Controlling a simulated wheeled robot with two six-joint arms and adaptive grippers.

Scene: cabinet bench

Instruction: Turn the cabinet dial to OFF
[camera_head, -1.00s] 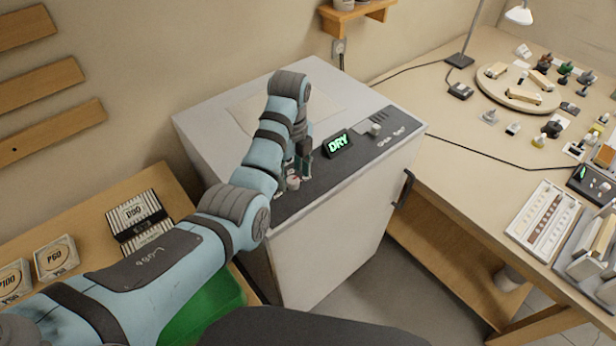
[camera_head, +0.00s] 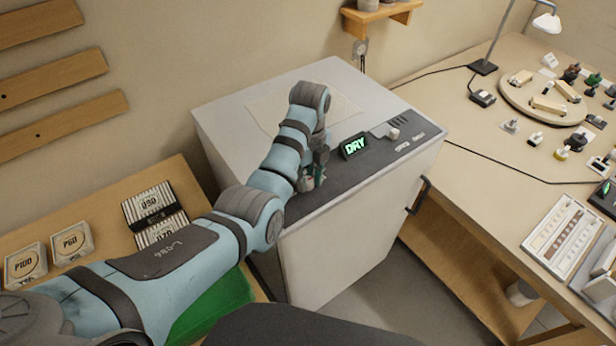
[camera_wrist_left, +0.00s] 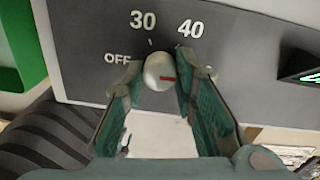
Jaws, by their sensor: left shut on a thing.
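The white cabinet (camera_head: 340,250) has a dark panel on top with a lit green display (camera_head: 354,146) reading DRY. In the left wrist view the round pale dial (camera_wrist_left: 158,68) has a short red mark, which lies roughly level on its right part. Printed labels OFF, 30 and 40 stand around the dial. My left gripper (camera_wrist_left: 160,82) is shut on the dial, with one finger on each side. In the head view my left gripper (camera_head: 309,178) is low at the panel's near left part and mostly hides the dial. My right gripper is not in view.
A small pale knob (camera_head: 394,133) stands beside the display. The cabinet's dark door handle (camera_head: 418,195) is on the right side. A workbench (camera_head: 480,140) with many small items stands to the right. Labelled boxes (camera_head: 73,242) lie on the wooden surface at left.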

